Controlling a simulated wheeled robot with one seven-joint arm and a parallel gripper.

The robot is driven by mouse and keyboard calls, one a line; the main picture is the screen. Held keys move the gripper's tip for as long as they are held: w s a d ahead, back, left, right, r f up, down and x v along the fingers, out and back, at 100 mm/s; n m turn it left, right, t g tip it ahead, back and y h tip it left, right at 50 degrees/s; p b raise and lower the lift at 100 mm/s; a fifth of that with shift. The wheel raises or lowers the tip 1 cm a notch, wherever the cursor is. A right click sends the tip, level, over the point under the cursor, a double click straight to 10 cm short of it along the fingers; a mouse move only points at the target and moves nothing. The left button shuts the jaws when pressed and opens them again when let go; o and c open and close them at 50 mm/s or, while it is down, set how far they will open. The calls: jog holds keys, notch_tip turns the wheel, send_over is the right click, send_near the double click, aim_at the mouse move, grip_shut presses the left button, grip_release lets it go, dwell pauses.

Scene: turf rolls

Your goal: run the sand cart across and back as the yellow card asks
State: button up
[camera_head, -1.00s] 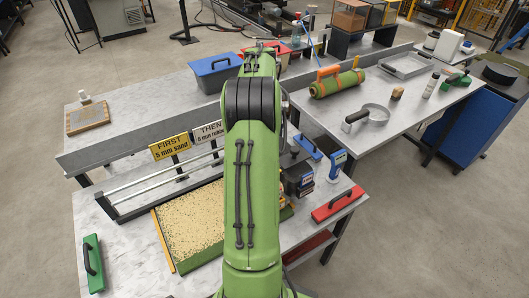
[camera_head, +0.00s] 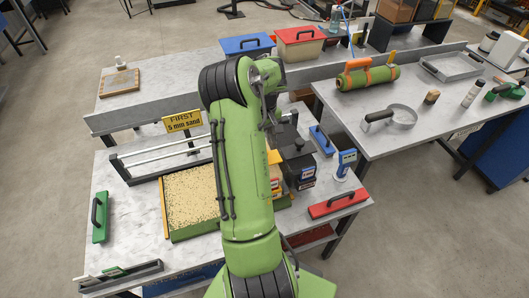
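The yellow card (camera_head: 182,121) reads "FIRST 5 mm sand" and stands behind the rails (camera_head: 165,153). A low tray of pale speckled turf or sand (camera_head: 192,197) lies in front of the rails, its right part hidden by my arm. A dark box-like unit (camera_head: 298,163) with coloured labels stands right of my arm; it may be the sand cart, but I cannot tell for sure. My green arm crosses the middle of the view. My gripper is hidden behind its links, so its fingers and anything in them do not show.
A blue-lidded bin (camera_head: 247,44) and a red-lidded bin (camera_head: 300,43) stand behind the grey wall. A blue handheld meter (camera_head: 346,163), a red float (camera_head: 338,204) and a green float (camera_head: 100,217) lie around the bench. A turf roll (camera_head: 367,77) lies on the right table.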

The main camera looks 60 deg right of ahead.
notch_tip(320, 180, down, 7)
jog(key=shift+f, duration=0.1)
jog(key=shift+w, duration=0.1)
jog(key=shift+c, duration=0.3)
grip_shut()
